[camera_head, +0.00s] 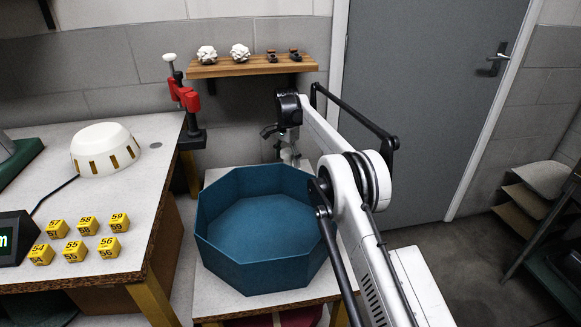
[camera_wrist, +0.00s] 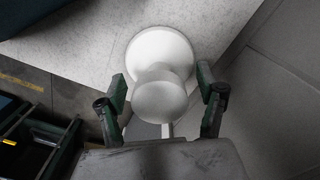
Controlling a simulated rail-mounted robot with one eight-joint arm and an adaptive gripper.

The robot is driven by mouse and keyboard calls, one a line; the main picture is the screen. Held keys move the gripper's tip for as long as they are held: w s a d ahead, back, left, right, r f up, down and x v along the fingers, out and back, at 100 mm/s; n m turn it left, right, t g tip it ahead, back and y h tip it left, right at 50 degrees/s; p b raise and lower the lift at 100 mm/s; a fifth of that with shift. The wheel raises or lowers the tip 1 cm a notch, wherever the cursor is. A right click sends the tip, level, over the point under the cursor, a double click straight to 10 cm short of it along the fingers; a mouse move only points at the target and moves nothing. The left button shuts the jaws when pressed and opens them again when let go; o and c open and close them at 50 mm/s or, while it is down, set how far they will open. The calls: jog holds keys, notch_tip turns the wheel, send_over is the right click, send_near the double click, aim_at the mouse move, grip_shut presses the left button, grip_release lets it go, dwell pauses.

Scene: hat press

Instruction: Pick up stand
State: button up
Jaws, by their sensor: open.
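The stand is a pale white piece with two round parts, one wider than the other, and in the wrist view (camera_wrist: 160,48) it lies at the upper middle. My gripper (camera_wrist: 162,80) is open, with one dark green finger on each side of the stand's smaller round part. Gaps show between the fingers and the stand, so it is not gripped. In the head view my gripper (camera_head: 279,133) points down behind the blue tub, near the wall. A pale shape below it may be the stand, but it is too small to tell.
A blue octagonal tub (camera_head: 265,232) stands on a small table in front of my gripper. A wooden wall shelf (camera_head: 250,67) with small items hangs above. A red-handled clamp (camera_head: 188,100) and a white dome (camera_head: 105,148) are on the left bench. A grey door (camera_head: 430,100) is behind.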

notch_tip(320, 180, down, 2)
jog(key=shift+f+b, duration=0.25)
jog(key=shift+b, duration=0.05)
jog(key=c, duration=1.4)
jog(key=shift+o, duration=0.2)
